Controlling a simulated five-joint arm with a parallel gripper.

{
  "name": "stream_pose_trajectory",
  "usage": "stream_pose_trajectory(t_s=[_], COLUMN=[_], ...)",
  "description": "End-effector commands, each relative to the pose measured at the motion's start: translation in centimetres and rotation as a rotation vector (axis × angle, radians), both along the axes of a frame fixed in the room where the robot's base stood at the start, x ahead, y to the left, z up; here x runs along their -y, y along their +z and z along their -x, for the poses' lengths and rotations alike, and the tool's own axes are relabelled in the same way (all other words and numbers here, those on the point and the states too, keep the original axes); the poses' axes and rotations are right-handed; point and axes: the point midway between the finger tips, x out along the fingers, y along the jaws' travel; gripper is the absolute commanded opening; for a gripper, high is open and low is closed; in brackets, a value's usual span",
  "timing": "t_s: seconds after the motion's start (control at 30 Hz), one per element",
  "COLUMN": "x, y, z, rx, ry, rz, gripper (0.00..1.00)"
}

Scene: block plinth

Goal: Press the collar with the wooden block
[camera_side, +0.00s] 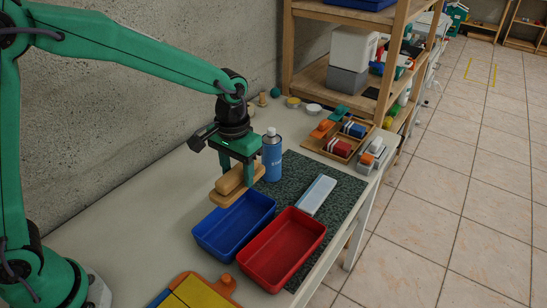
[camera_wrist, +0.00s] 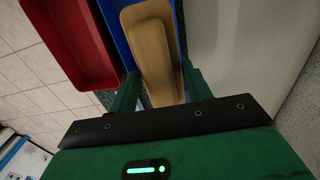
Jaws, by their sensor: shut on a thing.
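My gripper (camera_side: 238,164) points down and is shut on a tan wooden block (camera_side: 229,194), beside the back corner of the blue bin. The block has a narrower upper part and a wider, rounded lower part. In the wrist view the block (camera_wrist: 155,50) runs away from between my gripper's two green fingers (camera_wrist: 160,88). I cannot tell whether its underside touches anything. I cannot make out a collar in either view; the surface under the block is hidden.
A blue bin (camera_side: 202,240) and a red bin (camera_side: 318,237) stand in front of the block. A blue spray can (camera_side: 272,158) stands close behind my gripper. A grey-white bar (camera_side: 316,195) lies on the dark mat (camera_side: 346,188). The table (camera_side: 130,222) is clear at left.

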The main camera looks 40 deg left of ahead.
Motion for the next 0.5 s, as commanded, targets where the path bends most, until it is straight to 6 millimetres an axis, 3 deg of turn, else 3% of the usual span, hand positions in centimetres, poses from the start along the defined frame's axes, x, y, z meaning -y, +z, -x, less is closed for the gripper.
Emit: stream_pose_trajectory(t_s=[0.27, 0.5], x=[0.1, 0.8], y=[0.1, 0.2], z=[-0.1, -1.5], rx=[0.001, 0.002], ry=[0.000, 0.000], rz=[0.000, 0.001], gripper=[0.31, 0.31])
